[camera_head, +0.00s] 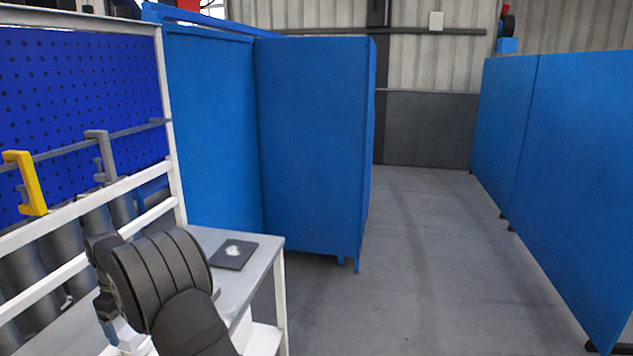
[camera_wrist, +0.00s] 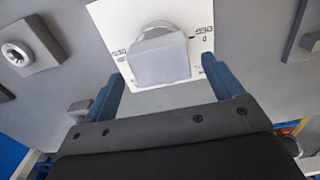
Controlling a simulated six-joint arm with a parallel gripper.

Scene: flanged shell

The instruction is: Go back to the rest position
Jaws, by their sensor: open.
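In the wrist view my gripper (camera_wrist: 162,72) is open, with its two blue fingers apart. A pale grey-white piece (camera_wrist: 160,60) with a rounded top and a blocky front shows between and beyond the fingertips. It stands on a white square plate (camera_wrist: 112,18) with dark markings. I cannot tell whether the fingers touch the piece, and I cannot be sure it is the flanged shell. In the head view my dark arm reaches over the bench at lower left, and my gripper (camera_head: 108,325) is mostly hidden behind it.
A grey workbench (camera_head: 262,250) carries a dark plate (camera_head: 222,258) with a small white thing on it. A blue pegboard rack (camera_head: 75,90) with a yellow handle (camera_head: 27,182) stands behind. A grey block with a round metal fitting (camera_wrist: 32,48) shows in the wrist view. Blue partitions (camera_head: 312,145) stand beyond; the floor at right is clear.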

